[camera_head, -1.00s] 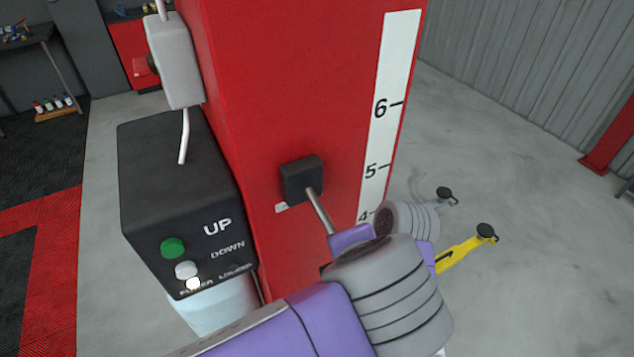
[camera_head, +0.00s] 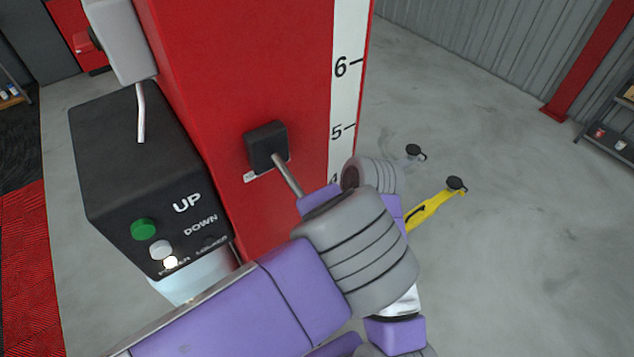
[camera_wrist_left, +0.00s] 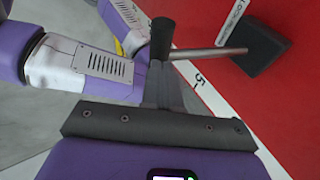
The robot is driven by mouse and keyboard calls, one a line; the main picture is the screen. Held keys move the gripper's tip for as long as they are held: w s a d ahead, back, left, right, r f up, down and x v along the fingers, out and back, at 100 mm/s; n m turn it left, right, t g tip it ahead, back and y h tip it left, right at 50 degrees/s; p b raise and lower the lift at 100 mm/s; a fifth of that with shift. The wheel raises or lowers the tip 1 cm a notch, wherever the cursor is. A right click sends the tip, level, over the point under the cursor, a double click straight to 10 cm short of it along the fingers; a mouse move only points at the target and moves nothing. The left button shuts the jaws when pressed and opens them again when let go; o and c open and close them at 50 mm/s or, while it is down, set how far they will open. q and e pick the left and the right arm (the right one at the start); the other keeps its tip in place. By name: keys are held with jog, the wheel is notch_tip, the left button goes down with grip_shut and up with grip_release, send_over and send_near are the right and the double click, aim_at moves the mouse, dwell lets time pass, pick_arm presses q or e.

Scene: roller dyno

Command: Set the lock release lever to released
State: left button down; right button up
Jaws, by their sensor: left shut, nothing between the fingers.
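The lock release lever is a metal rod (camera_head: 288,176) that comes out of a black box (camera_head: 266,146) on the red post. In the head view my purple and grey arm covers its outer end. In the left wrist view the rod (camera_wrist_left: 208,53) runs from the black box (camera_wrist_left: 262,46) to a dark cylindrical grip (camera_wrist_left: 162,36). My left gripper (camera_wrist_left: 162,82) is shut and empty, its fingertips close to this grip. I cannot tell whether they touch it. In the head view the left gripper is hidden behind my arm. My right gripper is not in view.
A black control box (camera_head: 150,190) with UP and DOWN labels stands left of the red post (camera_head: 240,70). A white scale strip (camera_head: 345,85) runs down the post. A yellow arm (camera_head: 432,208) with a black pad lies to the right. The grey floor beyond is open.

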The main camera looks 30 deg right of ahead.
pick_arm(q)
jog(key=d+p+v, duration=0.1)
jog(key=p+v, duration=0.2)
jog(key=v, duration=1)
jog(key=shift+r, duration=0.2)
